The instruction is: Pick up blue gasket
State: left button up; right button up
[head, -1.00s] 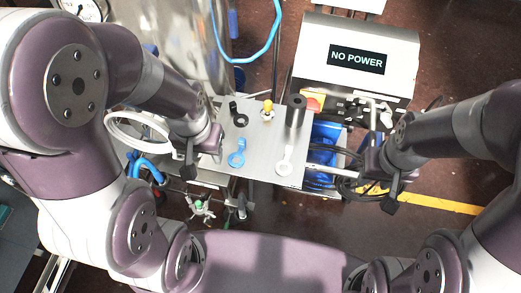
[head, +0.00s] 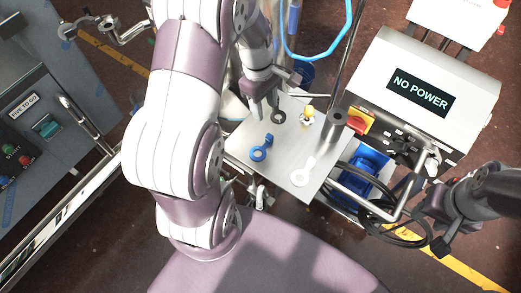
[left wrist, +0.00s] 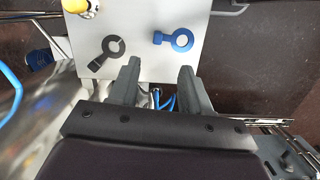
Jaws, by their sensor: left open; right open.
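The blue gasket (head: 265,146), a ring with a short tab, lies flat on the grey metal plate (head: 277,168), near its left edge. It also shows in the left wrist view (left wrist: 164,39), beyond the fingertips and toward the right one. My left gripper (head: 262,108) is open and empty. It hangs by the plate's upper-left edge, next to a black gasket (head: 279,117) and apart from the blue one. In the left wrist view its fingers (left wrist: 160,66) point at the plate. My right gripper (head: 428,207) is open, right of the plate near black cables.
A control cabinet (head: 45,125) is far left.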

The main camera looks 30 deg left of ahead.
aim_at(269, 136)
pick_arm(q)
jog(key=f, duration=0.4)
jog(key=d+f+p, duration=0.1)
jog(key=f, duration=0.2)
jog(key=f+p, duration=0.1)
jog(key=f, duration=0.3)
jog(key=shift+d+f, duration=0.25)
jog(key=shift+f, duration=0.35)
grip_shut()
